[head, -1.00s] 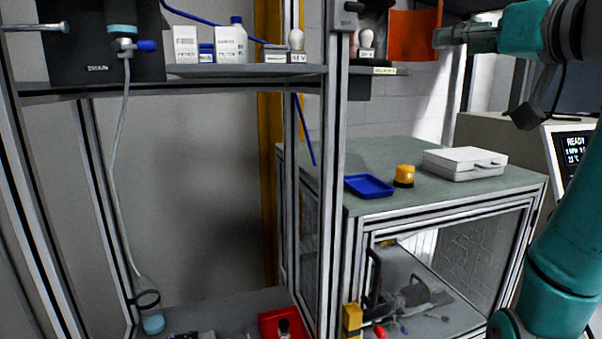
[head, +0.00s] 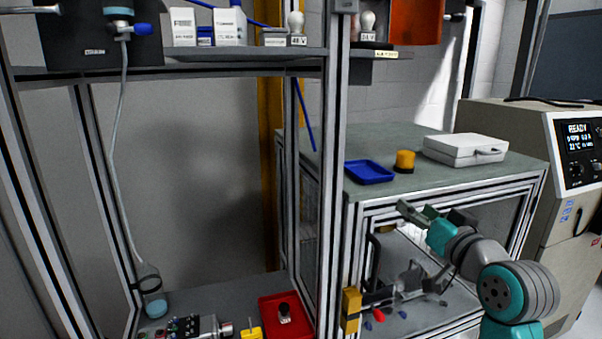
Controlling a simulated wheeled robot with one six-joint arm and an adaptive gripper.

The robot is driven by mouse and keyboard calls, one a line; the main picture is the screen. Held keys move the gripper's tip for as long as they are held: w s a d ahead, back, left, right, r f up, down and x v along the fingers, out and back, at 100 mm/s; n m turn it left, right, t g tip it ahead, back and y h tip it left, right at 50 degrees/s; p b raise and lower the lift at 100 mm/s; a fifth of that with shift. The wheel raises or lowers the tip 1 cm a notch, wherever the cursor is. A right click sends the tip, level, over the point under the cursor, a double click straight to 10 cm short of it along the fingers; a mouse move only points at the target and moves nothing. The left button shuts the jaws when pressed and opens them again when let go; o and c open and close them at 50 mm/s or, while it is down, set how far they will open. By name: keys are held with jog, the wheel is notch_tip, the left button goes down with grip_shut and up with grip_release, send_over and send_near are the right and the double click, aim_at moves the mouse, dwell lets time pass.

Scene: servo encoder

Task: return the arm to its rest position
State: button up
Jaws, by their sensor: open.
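My gripper (head: 432,212) is at the right in the head view, in front of the framed cabinet under the grey worktop. It points up and to the left, and its fingers are apart with nothing seen between them. My teal and grey arm is folded low at the lower right. The gripper appears clear of the cabinet, though the exact distance to it cannot be told.
The worktop (head: 400,145) bears a blue tray (head: 369,172), an orange beacon (head: 404,161) and a white case (head: 465,149). A machine with a READY screen (head: 579,142) stands at the right. A shelving frame with a red bin (head: 270,328) is at the left.

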jog(key=s+a+f+m+h, duration=0.1)
jog(key=s+f, duration=0.2)
jog(key=f, duration=0.7)
jog(key=s+f+m+h, duration=0.1)
jog(key=s+f, duration=0.3)
jog(key=f, duration=0.5)
jog(key=s+a+f+g+h, duration=0.1)
jog(key=s+f+h, duration=0.1)
jog(key=s+f, duration=1.05)
jog(key=s+a+f+g, duration=0.1)
jog(key=s+f, duration=0.2)
jog(key=s, duration=0.5)
jog(key=s+a+f, duration=0.1)
jog(key=s+f, duration=0.3)
jog(key=s, duration=0.4)
jog(key=s+r+n, duration=0.2)
jog(key=s+n, duration=0.1)
jog(key=s, duration=1.4)
jog(key=shift+s+a+r+g, duration=0.15)
jog(key=shift+a+r+g, duration=0.15)
jog(key=shift+r+g, duration=0.1)
